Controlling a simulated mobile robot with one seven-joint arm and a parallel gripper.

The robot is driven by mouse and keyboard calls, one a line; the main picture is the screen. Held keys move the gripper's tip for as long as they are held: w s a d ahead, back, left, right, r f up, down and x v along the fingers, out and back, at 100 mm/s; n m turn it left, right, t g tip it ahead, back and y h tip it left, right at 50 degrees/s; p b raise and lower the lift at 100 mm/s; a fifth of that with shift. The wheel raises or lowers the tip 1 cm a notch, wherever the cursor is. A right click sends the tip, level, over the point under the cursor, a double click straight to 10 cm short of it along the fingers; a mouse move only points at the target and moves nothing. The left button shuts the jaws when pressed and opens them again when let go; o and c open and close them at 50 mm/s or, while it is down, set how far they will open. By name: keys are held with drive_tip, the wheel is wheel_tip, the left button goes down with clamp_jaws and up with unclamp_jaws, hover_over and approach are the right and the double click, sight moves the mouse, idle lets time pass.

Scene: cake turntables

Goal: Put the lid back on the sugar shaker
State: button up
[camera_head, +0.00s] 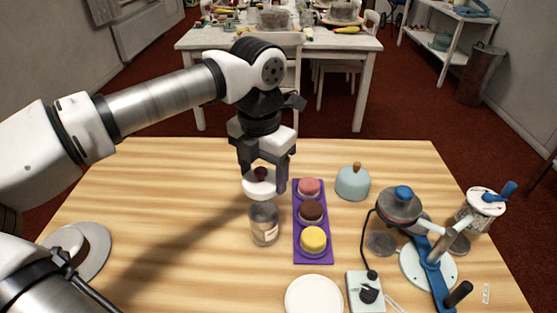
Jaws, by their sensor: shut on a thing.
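The sugar shaker (265,225) is a clear glass jar with a label, upright on the wooden table near the middle. My gripper (263,177) is directly above it and shut on the dark knob of a white round lid (258,187). The lid looks roughly level and sits just over the jar's mouth. I cannot tell whether the lid's underside touches the jar's rim. The jar's mouth is partly hidden.
A purple tray (298,256) with small pink, brown and yellow cakes lies just right of the jar. A pale blue dome (352,184), a blue-handled stand (428,268), a control box (366,292) and a white plate (314,296) stand around. The table's left middle is clear.

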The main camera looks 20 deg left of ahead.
sight(264, 207)
drive_tip(key=shift+s+d, duration=0.15)
drive_tip(key=shift+s, duration=0.15)
drive_tip(key=shift+f, duration=0.15)
drive_tip(key=shift+f+b, duration=1.45)
drive_tip(key=shift+f, duration=0.85)
drive_tip(key=shift+f+b, duration=1.15)
drive_tip(key=shift+b, duration=0.8)
idle(1.2)
drive_tip(key=o, duration=1)
drive_tip(key=shift+o, duration=1)
drive_tip(key=shift+r, duration=0.2)
drive_tip(key=shift+r+p, duration=0.65)
drive_tip(key=shift+r, duration=0.1)
